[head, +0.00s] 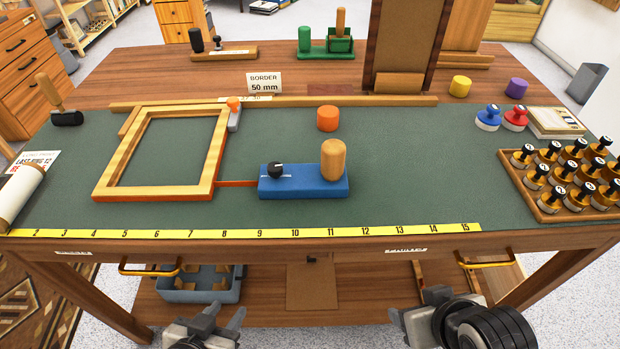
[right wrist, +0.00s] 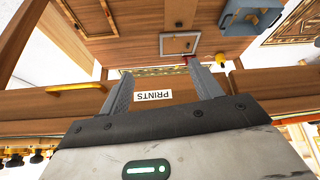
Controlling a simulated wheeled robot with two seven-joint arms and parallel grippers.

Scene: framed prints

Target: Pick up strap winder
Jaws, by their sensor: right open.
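The strap winder (head: 302,186) is a blue block with a black knob on its left and an upright wooden handle (head: 333,160) on its right. It lies on the green mat. An orange strap (head: 237,184) runs from its left end to the wooden frame (head: 204,162) and along the frame's front edge. My left gripper (head: 222,317) is low in front of the table, with its fingers apart and empty. My right gripper (head: 408,300) is also below the table edge. In the right wrist view, its open fingers (right wrist: 160,88) face a drawer front, with nothing between them.
An orange cylinder (head: 327,118) stands behind the winder, and a grey tool with an orange top (head: 234,113) touches the frame. Yellow drawer handles (head: 152,270) stick out in front. The mat right of the winder is clear.

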